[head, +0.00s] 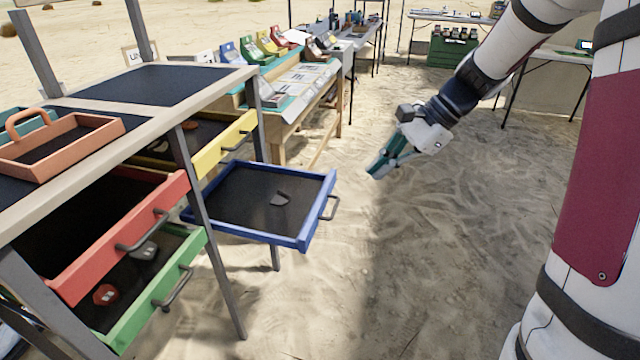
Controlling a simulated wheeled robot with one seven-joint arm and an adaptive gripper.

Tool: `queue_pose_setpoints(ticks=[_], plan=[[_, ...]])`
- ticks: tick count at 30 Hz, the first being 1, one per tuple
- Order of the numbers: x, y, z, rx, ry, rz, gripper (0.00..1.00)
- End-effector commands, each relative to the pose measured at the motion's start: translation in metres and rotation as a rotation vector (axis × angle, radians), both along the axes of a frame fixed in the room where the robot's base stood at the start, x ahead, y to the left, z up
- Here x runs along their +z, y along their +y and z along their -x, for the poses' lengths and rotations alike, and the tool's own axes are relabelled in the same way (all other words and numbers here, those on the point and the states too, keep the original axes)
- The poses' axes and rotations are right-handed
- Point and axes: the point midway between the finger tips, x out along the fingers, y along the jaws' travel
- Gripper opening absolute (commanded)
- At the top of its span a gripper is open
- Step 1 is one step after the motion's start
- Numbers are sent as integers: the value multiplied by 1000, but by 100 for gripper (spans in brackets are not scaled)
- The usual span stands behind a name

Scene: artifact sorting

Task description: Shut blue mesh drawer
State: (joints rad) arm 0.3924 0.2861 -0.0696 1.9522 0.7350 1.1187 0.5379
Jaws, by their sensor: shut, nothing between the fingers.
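The blue mesh drawer (304,228) is pulled far out of the table's frame in the head view, below the yellow drawer. My gripper (374,172) is shut and empty. It appears up and to the right of the blue drawer's handle, apart from it, pointing down and left.
The yellow drawer (222,146), red drawer (118,236) and green drawer (152,290) also stand out from the table. An orange tray (100,136) sits on the tabletop. Grey table legs (212,240) stand near the drawers. Open sand (430,260) lies to the right.

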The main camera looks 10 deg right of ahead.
Motion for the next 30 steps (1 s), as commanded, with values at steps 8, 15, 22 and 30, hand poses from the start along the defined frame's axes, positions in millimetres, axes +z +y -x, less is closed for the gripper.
queue_pose_setpoints(ticks=[8, 15, 22, 30], plan=[[-136, -67, -73, -365, 155, -243, 0], [-191, -98, -95, -522, 216, -354, 0], [-204, -92, -102, -538, 222, -366, 0], [-238, -58, -120, -536, 225, -366, 0]])
